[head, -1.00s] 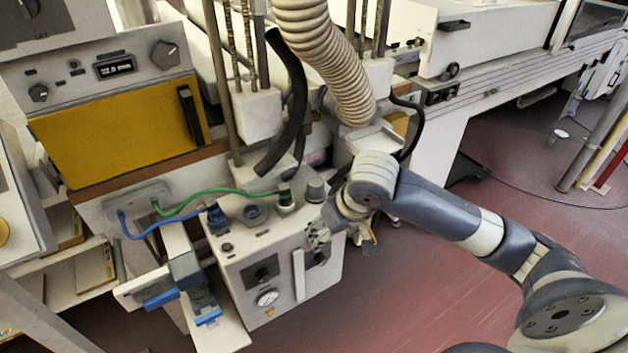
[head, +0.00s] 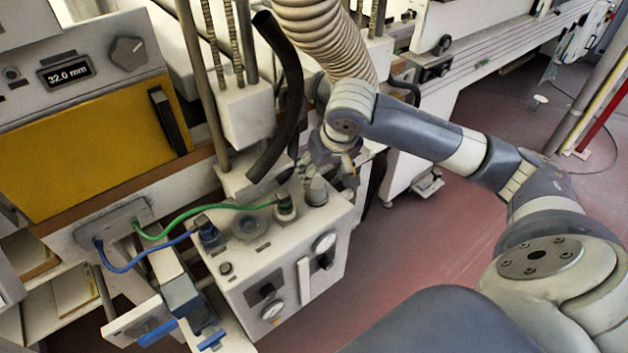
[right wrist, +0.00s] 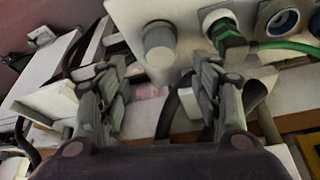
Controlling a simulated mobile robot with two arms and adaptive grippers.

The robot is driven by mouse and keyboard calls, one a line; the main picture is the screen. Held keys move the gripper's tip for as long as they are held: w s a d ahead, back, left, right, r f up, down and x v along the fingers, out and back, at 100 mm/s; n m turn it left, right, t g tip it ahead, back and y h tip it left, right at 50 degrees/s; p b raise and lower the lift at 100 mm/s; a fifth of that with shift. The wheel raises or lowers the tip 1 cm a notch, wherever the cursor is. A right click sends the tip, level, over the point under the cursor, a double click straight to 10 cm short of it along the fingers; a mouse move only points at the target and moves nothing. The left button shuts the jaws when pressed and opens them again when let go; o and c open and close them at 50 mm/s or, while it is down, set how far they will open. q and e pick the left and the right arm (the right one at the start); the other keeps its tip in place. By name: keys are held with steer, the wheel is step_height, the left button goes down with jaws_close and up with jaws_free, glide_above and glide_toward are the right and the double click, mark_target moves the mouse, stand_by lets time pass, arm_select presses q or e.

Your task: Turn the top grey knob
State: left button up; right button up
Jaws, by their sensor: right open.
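A grey cylindrical knob (head: 316,190) stands on the top face of a white control box (head: 235,287), near its back right corner. In the right wrist view the knob (right wrist: 159,42) shows ahead, between the directions of the two fingers. My right gripper (head: 322,168) is just behind and above the knob in the head view. In the right wrist view the right gripper (right wrist: 168,72) is open, its fingers apart with nothing between them. I cannot tell whether a finger touches the knob. My left gripper is not in view.
A green plug (head: 286,207) with a green cable sits beside the knob, with a blue plug (head: 208,232) further left. A black hose (head: 279,105) and a ribbed duct (head: 325,40) hang close to my right arm. Red floor (head: 440,235) is free at right.

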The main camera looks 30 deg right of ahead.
mark_target(317, 184)
steer(key=x, duration=0.5)
steer(key=shift+f, duration=0.2)
steer(key=shift+x, duration=1.45)
steer(key=c, duration=0.9)
steer(key=shift+c, duration=0.8)
steer(key=m+p, duration=0.1)
steer(key=p, duration=0.1)
steer(key=m+p, duration=0.1)
steer(key=p, duration=0.1)
steer(key=shift+a+r+h, duration=0.1)
steer(key=shift+r+h, duration=0.25)
steer(key=shift+h, duration=0.05)
steer(key=shift+f+m+g+p, duration=0.15)
steer(key=shift+m+g+p, duration=0.2)
steer(key=shift+p, duration=0.35)
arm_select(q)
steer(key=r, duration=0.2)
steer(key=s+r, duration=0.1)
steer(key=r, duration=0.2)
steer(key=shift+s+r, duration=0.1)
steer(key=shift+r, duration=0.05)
arm_select(e)
steer(key=shift+f+m, duration=0.15)
steer(key=shift+m, duration=0.1)
